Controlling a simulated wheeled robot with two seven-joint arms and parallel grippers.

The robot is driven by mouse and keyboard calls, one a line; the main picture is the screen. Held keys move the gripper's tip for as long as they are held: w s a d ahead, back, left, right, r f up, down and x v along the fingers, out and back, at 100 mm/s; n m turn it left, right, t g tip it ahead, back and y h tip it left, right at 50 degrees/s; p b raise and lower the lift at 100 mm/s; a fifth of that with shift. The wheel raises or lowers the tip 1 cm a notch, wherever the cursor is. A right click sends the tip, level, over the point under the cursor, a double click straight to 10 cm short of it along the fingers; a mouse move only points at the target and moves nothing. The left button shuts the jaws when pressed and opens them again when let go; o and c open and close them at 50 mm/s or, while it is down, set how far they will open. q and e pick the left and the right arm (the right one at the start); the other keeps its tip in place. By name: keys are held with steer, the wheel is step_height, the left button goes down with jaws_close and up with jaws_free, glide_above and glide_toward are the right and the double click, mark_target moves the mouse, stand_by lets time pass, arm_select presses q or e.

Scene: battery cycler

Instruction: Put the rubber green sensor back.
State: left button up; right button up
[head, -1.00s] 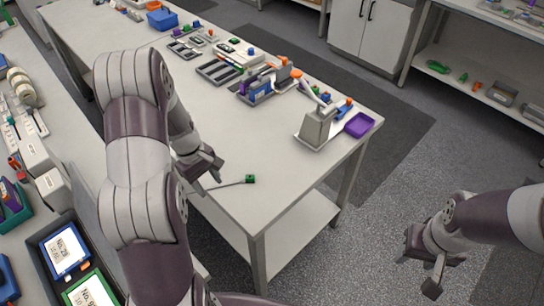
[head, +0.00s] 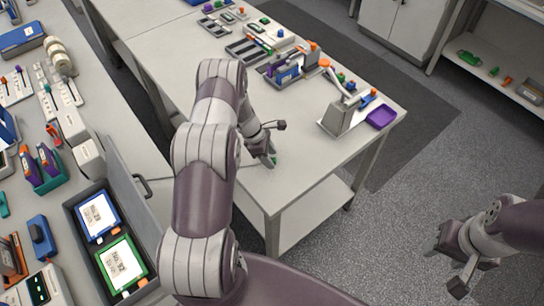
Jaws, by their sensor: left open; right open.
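The green sensor (head: 273,158) is a small green block on the near part of the light table (head: 300,178). Only a bit of it shows beside the fingers of my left gripper (head: 268,158). My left gripper is open and points down at the table, right at the sensor. The fingers hide most of it, and I cannot tell whether they touch it. The sensor's thin lead is not visible now. My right gripper (head: 448,268) is open and empty, over the floor at the lower right.
A grey press-like fixture (head: 342,115) and a purple tray (head: 381,117) stand at the table's right end. Blue and orange devices (head: 286,72) and grey slotted trays (head: 247,50) line the back.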

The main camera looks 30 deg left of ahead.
arm_select(q)
steer(key=shift+w+f, duration=0.15)
steer(key=shift+f, duration=0.3)
steer(key=shift+d, duration=0.1)
jaws_close()
steer(key=shift+r, duration=0.1)
